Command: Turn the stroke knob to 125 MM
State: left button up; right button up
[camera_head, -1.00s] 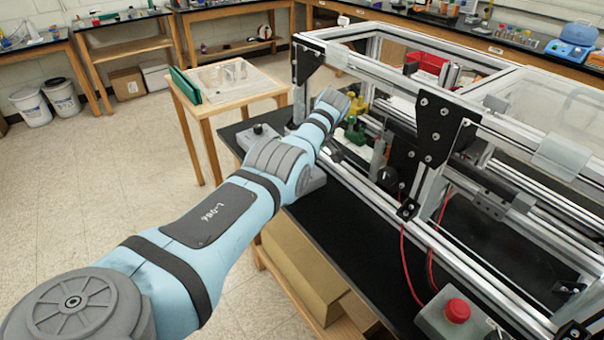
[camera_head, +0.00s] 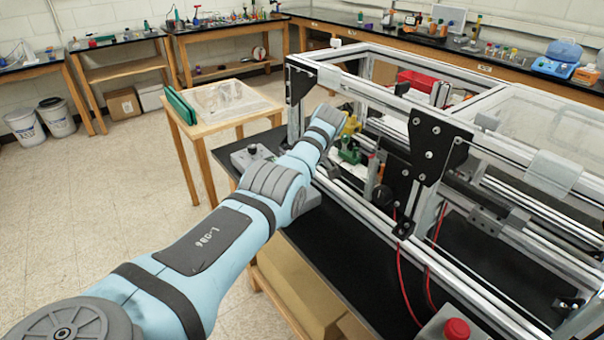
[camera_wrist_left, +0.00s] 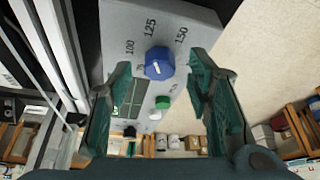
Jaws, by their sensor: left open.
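The stroke knob (camera_wrist_left: 159,63) is blue with a pale pointer mark and sits on a grey control panel (camera_wrist_left: 128,17) in the left wrist view. Printed numbers 100, 125 and 150 arc above it. My right gripper is not in view.
A green button (camera_wrist_left: 162,102) and a white button (camera_wrist_left: 155,115) lie below the knob. In the head view the aluminium extrusion frame (camera_head: 350,196) stands on a black table (camera_head: 330,230). A red emergency button (camera_head: 456,330) is at front right. Open floor (camera_head: 130,200) lies left.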

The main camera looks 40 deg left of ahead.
pick_arm(q)
jog(key=v, duration=1.1)
jog(key=shift+s+f, duration=0.1)
